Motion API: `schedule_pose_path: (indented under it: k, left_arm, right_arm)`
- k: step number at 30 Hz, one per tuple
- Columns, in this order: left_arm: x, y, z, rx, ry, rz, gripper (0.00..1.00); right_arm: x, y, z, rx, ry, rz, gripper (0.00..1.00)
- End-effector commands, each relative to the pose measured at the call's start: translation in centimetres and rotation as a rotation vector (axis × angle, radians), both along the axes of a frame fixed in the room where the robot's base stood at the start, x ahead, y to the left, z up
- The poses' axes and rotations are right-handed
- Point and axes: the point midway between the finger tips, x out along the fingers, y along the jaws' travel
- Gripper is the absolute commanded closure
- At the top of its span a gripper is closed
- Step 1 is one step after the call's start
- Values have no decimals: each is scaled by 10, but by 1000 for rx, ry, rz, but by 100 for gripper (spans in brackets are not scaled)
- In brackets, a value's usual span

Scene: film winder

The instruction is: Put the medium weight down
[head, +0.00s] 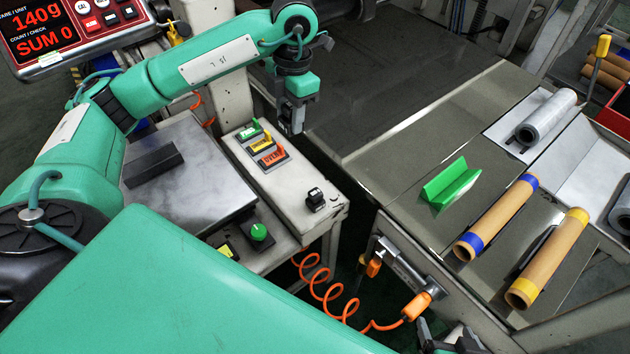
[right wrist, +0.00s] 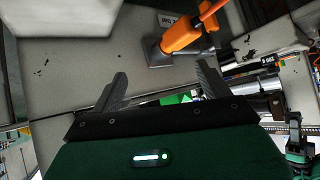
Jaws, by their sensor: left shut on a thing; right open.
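My left gripper (head: 291,126) points down above the back end of the narrow light-grey bench (head: 290,198). It is shut on a small grey thing, taken to be the medium weight, which hardly stands out from the fingers. The held thing appears clear of the bench. My right gripper (right wrist: 162,85) is open and empty in the right wrist view, with its two fingers wide apart. In the head view only part of it shows at the bottom edge.
The bench bears green, yellow and orange tags (head: 262,145) and a small black object (head: 315,198). A scale plate (head: 205,180) with a dark bar (head: 153,165) is left. An orange-handled tool (head: 418,305) hangs right. A red-framed display (head: 55,25) reads 140 g.

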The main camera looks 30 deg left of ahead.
Motion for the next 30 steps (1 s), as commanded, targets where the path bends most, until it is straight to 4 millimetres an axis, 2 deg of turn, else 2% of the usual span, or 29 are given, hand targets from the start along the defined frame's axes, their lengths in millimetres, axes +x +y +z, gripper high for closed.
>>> schedule_pose_path:
  k: [5,12,18,26,30]
  left_arm:
    - [-1,1,-26,1,5,15,99]
    - [-2,1,-91,2,5,13,99]
    - [-1,0,-138,1,3,14,99]
    - [-1,0,-163,0,2,12,99]
    - [-2,0,-186,1,3,13,99]
  right_arm:
    - [2,7,-1,25,-44,6,21]
    - [7,25,1,97,-161,16,21]
    - [8,38,4,154,-249,19,21]
    - [8,44,8,188,-301,20,21]
    - [10,48,11,213,-350,16,21]
